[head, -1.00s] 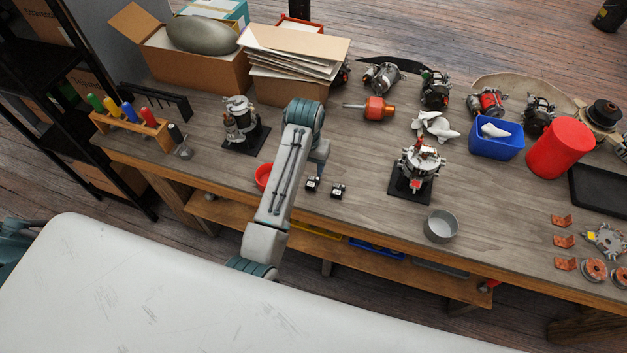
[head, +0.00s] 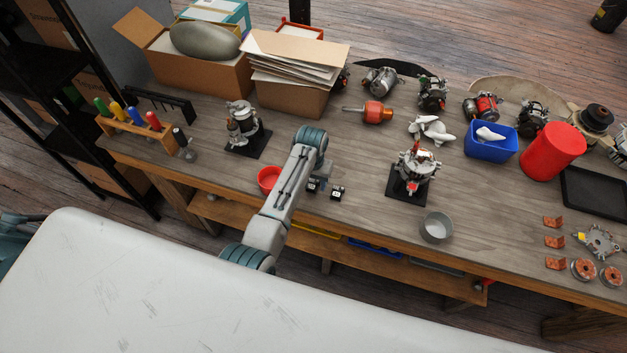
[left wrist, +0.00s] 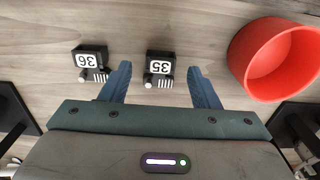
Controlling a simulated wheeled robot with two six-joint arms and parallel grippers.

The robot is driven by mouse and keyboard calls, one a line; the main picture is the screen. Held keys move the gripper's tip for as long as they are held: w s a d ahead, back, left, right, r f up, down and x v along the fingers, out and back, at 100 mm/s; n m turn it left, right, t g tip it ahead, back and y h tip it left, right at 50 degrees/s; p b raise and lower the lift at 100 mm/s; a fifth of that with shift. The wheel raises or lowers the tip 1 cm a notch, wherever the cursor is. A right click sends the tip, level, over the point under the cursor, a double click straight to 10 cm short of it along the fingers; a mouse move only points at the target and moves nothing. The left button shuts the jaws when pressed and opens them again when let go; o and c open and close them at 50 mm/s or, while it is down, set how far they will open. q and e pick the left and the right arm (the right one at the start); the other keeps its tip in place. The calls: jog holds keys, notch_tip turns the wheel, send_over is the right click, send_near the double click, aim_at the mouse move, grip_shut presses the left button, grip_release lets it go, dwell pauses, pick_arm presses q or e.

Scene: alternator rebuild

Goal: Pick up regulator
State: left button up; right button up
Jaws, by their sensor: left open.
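Two small black blocks with white number labels, which look like the regulators, lie on the wooden bench. The one marked 35 (left wrist: 160,68) is framed between the fingers of my left gripper (left wrist: 160,69) in the left wrist view. The one marked 36 (left wrist: 90,63) lies just outside the left-hand finger there. In the head view block 35 (head: 313,186) is partly beside my arm, and block 36 (head: 337,193) is to its right. My left gripper is open and empty above them; the head view mostly hides it behind my arm. My right gripper is not in view.
A red bowl (left wrist: 275,58) stands close beside the right-hand finger in the wrist view. An alternator on a black stand (head: 413,172) and a grey cup (head: 436,227) are to the right. Another fixture (head: 243,128) stands to the left.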

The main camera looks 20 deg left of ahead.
pick_arm(q)
jog(key=shift+f, duration=0.6)
jog(key=c, duration=1.1)
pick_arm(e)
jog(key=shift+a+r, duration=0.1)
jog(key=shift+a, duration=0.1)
pick_arm(q)
jog(key=shift+r, duration=0.1)
